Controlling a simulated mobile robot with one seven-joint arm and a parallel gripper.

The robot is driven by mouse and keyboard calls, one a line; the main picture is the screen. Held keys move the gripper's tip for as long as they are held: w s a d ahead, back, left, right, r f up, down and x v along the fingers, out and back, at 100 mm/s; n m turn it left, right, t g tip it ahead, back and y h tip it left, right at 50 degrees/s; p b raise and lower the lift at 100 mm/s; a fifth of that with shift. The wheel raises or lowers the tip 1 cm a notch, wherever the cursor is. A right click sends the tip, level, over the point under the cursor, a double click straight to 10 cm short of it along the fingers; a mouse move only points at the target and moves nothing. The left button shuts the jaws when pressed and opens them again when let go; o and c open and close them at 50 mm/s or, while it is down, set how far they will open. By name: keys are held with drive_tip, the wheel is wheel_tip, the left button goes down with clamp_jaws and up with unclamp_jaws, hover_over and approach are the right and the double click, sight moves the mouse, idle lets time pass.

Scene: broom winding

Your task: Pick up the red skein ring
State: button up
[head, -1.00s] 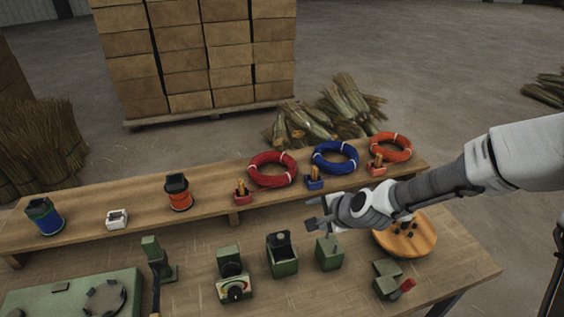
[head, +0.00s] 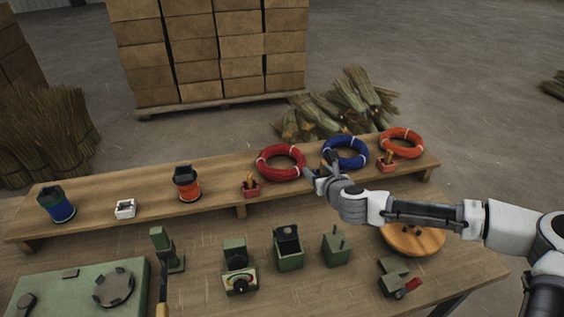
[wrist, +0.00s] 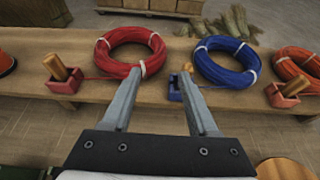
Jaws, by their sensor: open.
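The red skein ring (head: 281,176) lies flat on the raised wooden shelf, left of the blue ring, with white ties around it. It also shows in the wrist view (wrist: 131,34), ahead of the left finger. My gripper (head: 318,177) is open and empty, just right of the red ring in the head view. In the wrist view my gripper (wrist: 163,85) has its two fingers apart, with the left fingertip over or close to the red ring's near right edge. I cannot tell whether it touches.
A blue ring (head: 346,138) and an orange ring (head: 401,131) lie to the right on the shelf (head: 222,193). A small red holder (head: 251,189) stands left of my gripper, and a blue holder (wrist: 176,89) stands between the fingers' line. Green devices (head: 288,250) stand on the lower bench.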

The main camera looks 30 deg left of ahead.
sight(302, 158)
drive_tip(key=p+x, duration=0.1)
drive_tip(key=x, duration=1.6)
drive_tip(key=shift+s+f+p, duration=0.1)
drive_tip(key=shift+f+p, duration=0.05)
drive_tip(key=shift+p, duration=0.15)
drive_tip(key=shift+c, duration=0.2)
clamp_jaws()
